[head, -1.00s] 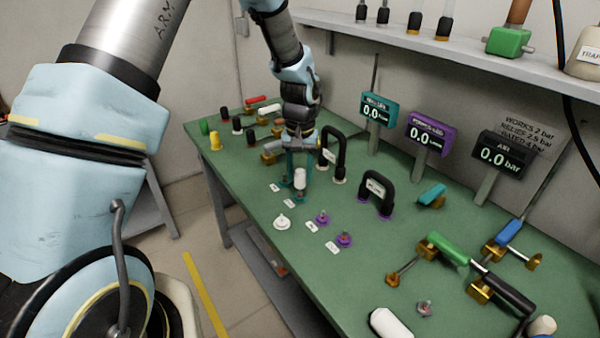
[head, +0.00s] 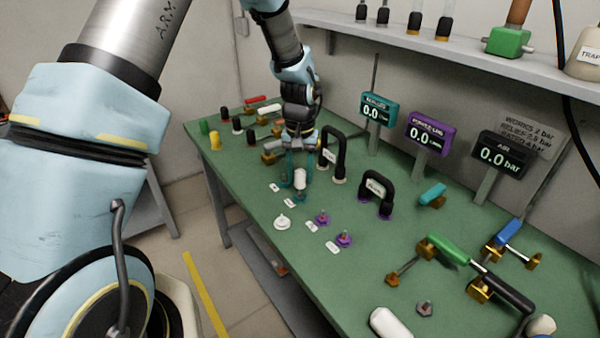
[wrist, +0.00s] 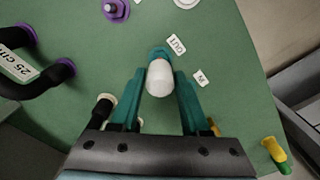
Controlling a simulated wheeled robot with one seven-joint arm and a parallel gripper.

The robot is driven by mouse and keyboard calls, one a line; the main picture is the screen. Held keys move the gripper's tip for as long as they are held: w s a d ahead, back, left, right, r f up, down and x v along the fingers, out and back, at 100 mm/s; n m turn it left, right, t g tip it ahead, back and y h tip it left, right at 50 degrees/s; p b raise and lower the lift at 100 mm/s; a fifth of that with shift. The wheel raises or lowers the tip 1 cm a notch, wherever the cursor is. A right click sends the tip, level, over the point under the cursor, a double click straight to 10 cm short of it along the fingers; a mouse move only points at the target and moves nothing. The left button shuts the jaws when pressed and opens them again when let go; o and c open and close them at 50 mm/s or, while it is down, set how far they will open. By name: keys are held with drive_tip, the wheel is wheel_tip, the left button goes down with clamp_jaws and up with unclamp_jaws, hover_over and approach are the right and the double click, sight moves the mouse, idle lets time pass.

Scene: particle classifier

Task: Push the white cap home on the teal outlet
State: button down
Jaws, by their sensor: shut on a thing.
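The white cap (head: 300,179) stands upright between the teal fingers of my gripper (wrist: 158,78), which is shut on it. In the wrist view the white cap (wrist: 159,80) is over the teal outlet (wrist: 160,52), whose teal edge shows just beyond it beside the "OUT" label (wrist: 176,44). In the head view a little of the teal outlet (head: 299,197) shows under the cap.
A white round fitting (head: 282,222) and purple fittings (head: 322,218) are on the green bench (head: 255,200) near the outlet. Black handles (head: 376,188) stand to the right. Gauges (head: 377,108) stand behind.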

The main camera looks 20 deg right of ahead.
sight(300, 183)
drive_tip(key=shift+f+b, duration=1.15)
drive_tip(key=shift+f, duration=0.65)
drive_tip(key=shift+c, duration=1.5)
unclamp_jaws()
drive_tip(key=shift+r, duration=0.1)
wheel_tip(300, 183, up, 11)
drive_tip(key=shift+f+b, duration=0.1)
drive_tip(key=shift+b, duration=1.05)
drive_tip(key=w+a+r+n, duration=0.2)
drive_tip(key=a+n, duration=0.1)
drive_tip(key=a, duration=1.5)
drive_tip(key=s+a+n, duration=0.1)
drive_tip(key=s+a, duration=0.2)
drive_tip(key=a, duration=0.4)
drive_tip(key=s+a+n+t, duration=0.1)
drive_tip(key=s+a, duration=0.3)
drive_tip(key=a, duration=0.4)
drive_tip(key=shift+s+a+f+n+t, duration=0.15)
drive_tip(key=shift+s+f+n+t, duration=0.05)
drive_tip(key=shift+f+n+t, duration=0.15)
